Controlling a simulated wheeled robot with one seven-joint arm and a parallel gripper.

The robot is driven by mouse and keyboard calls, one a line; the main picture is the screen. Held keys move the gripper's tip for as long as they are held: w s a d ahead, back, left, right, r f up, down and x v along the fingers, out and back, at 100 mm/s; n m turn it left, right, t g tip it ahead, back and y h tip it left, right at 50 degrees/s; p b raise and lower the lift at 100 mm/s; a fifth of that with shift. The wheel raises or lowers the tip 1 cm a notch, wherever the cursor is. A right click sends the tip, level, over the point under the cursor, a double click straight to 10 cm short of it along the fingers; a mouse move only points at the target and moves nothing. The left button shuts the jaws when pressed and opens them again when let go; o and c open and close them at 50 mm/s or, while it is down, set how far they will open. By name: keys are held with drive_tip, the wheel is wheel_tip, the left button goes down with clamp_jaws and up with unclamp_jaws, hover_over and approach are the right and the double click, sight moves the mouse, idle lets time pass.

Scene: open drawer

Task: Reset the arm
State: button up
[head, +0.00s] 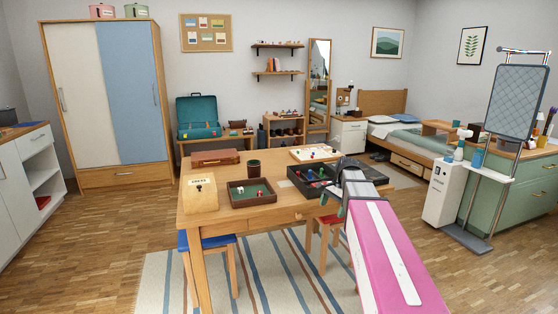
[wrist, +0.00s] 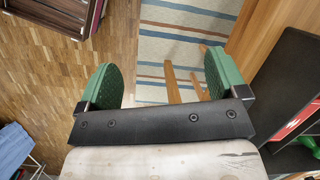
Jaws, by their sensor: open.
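My gripper (wrist: 160,80) is open and empty; its two green pads stand apart in the wrist view. Between and beyond them I see the striped rug, wooden floor and wooden bars. In the head view my pink arm reaches in from the lower right, and my gripper (head: 334,196) is by the front right part of the wooden table (head: 228,222). A small knob (head: 298,217) shows on the table's front. The arm hides part of the table's right end.
A blue stool (head: 207,240) and a red stool (head: 325,222) stand below. Floor (head: 100,235) at left is clear.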

drive_tip(key=s+a+f+n+t+h, duration=0.1)
drive_tip(key=s+a+f+n+h, duration=0.1)
drive_tip(key=s+f+n, duration=0.8)
drive_tip(key=s+f+h, duration=0.1)
drive_tip(key=s+f, duration=0.6)
drive_tip(key=f, duration=0.1)
drive_tip(key=shift+s+a+f, duration=0.15)
drive_tip(key=shift+a+f, duration=0.1)
drive_tip(key=shift+f, duration=0.05)
